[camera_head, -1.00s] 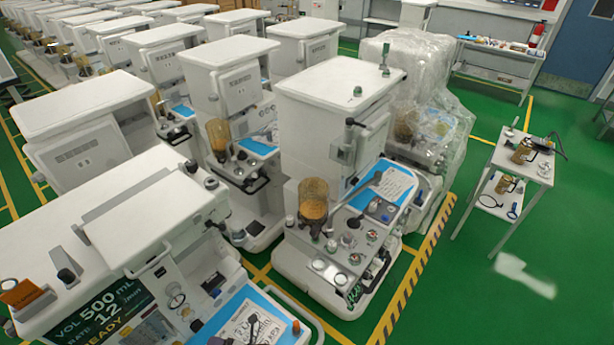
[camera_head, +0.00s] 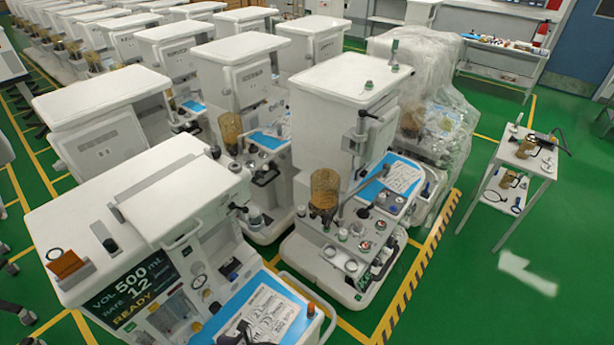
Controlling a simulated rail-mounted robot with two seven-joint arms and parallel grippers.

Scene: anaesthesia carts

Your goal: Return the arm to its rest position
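Neither of my grippers shows in the head view, and I cannot make out either of my arms. The nearest anaesthesia cart (camera_head: 130,195) stands at the lower left, with a lit screen (camera_head: 135,290) reading VOL 500 mL, RATE 12, READY. A second cart (camera_head: 345,85) stands in the middle. It carries an amber canister (camera_head: 324,190) and a slanted grey lever (camera_head: 362,194) beside a blue sheet with a white paper.
Rows of similar white carts fill the left and back. A plastic-wrapped cart (camera_head: 440,110) stands behind the middle one. A small white trolley (camera_head: 530,165) with tools stands at right. Green floor (camera_head: 460,290) is clear at lower right. A yellow-black striped line (camera_head: 420,270) edges the carts.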

